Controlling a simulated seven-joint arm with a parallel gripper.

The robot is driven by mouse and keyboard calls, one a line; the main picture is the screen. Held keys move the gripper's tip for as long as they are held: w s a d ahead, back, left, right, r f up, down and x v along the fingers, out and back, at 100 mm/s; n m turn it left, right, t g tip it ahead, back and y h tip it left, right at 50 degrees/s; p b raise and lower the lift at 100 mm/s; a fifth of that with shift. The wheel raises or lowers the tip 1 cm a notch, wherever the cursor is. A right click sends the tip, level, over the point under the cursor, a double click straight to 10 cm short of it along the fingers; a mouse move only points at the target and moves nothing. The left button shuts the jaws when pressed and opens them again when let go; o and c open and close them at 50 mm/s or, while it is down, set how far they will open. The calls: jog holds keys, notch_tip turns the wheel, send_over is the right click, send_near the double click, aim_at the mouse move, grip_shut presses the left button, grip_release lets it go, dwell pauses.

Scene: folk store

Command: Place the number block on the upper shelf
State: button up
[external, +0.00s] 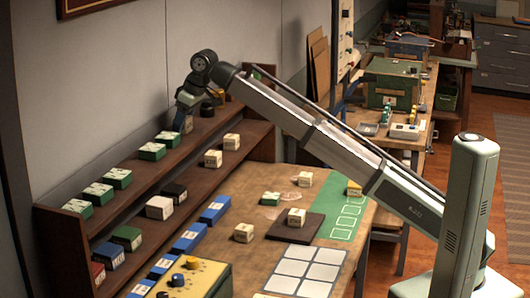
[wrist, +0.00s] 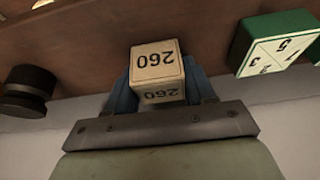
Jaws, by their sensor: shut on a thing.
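A cream number block (wrist: 157,60) marked 260 sits between the two blue fingers of my gripper (wrist: 168,88) in the wrist view. My gripper is shut on it. In the external view my gripper (external: 189,108) is at the upper shelf (external: 145,172), toward its far end. The block (external: 184,124) is partly hidden by the fingers there. It is at the shelf board, but I cannot tell whether it touches it. The brown shelf board (wrist: 95,45) also shows behind the block in the wrist view.
A green block (external: 168,139) stands nearest my gripper on the upper shelf, with several more toward the near end. A dark round object (wrist: 28,90) is on the other side. Cream, black, green and blue blocks stand on the lower shelf. The table (external: 262,250) holds more blocks.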

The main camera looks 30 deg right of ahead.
jog(key=o, duration=1)
jog(key=v, duration=1.2)
jog(key=shift+r, duration=0.1)
